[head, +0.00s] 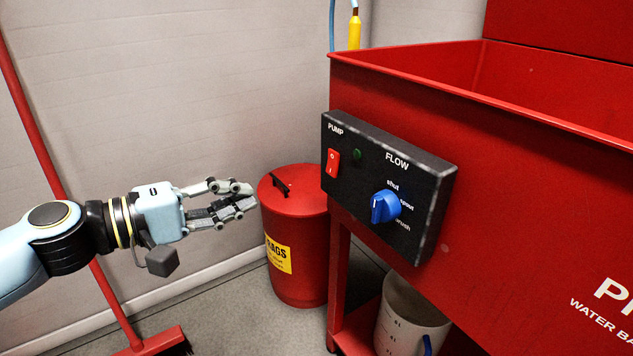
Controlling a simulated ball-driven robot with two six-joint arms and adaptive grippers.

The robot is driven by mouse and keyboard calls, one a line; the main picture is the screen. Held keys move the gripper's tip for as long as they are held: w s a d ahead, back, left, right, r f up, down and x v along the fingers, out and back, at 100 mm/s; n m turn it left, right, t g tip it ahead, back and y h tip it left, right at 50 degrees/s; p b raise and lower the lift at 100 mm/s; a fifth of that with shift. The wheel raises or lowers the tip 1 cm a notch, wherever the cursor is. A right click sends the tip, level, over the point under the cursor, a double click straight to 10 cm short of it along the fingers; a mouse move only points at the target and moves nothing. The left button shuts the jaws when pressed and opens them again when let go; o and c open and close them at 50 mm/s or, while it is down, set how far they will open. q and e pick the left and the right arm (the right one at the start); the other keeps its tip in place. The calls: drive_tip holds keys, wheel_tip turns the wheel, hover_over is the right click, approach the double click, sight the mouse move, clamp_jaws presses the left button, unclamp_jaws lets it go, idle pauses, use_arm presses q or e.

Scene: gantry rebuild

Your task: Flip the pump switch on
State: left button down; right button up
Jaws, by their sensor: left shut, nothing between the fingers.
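The pump switch (333,163) is a red rocker marked O and I, under the word PUMP on a black control box (434,205). A dark green indicator (357,155) beside it looks unlit. A blue flow knob (385,206) sits to the right, among the labels shut, spout and brush. The box is fixed to the front of a red parts-washer basin (540,150). My left gripper (254,197) is shut and empty, to the left of the switch and apart from it, its fingers pointing right. My right gripper is not in view.
A red rags bin (300,245) with a lid stands on the floor behind my left fingertips. A white measuring bucket (408,318) sits under the basin. A red broom (120,305) leans at the left wall. The space between gripper and box looks clear.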

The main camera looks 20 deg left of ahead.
sight(330, 175)
use_arm(q)
drive_tip(key=x, duration=1.4)
